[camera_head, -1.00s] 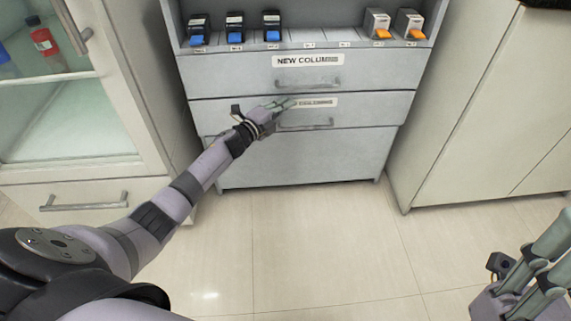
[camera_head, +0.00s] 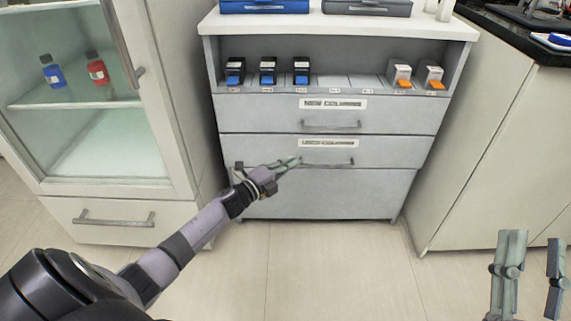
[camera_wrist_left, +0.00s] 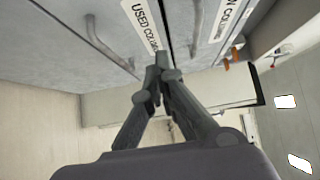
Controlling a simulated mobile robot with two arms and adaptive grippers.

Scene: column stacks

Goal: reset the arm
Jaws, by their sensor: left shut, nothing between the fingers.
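My left gripper (camera_head: 290,163) is shut and empty. In the head view it is in front of the used-columns drawer (camera_head: 388,152), just left of that drawer's handle (camera_head: 328,163). In the left wrist view its fingertips (camera_wrist_left: 160,66) meet near the drawer's "USED COLUMNS" label (camera_wrist_left: 142,22); whether they touch the drawer front I cannot tell. My right gripper (camera_head: 530,262) is at the lower right of the head view, fingers apart and empty, over the floor. Both drawers look closed.
Above is the new-columns drawer (camera_head: 400,115), under a shelf of several black-and-blue columns (camera_head: 268,70) and two orange-tipped ones (camera_head: 400,76). A glass-door cabinet (camera_head: 165,100) stands left, a pale cabinet (camera_head: 500,140) right. The floor (camera_head: 330,270) in front is clear.

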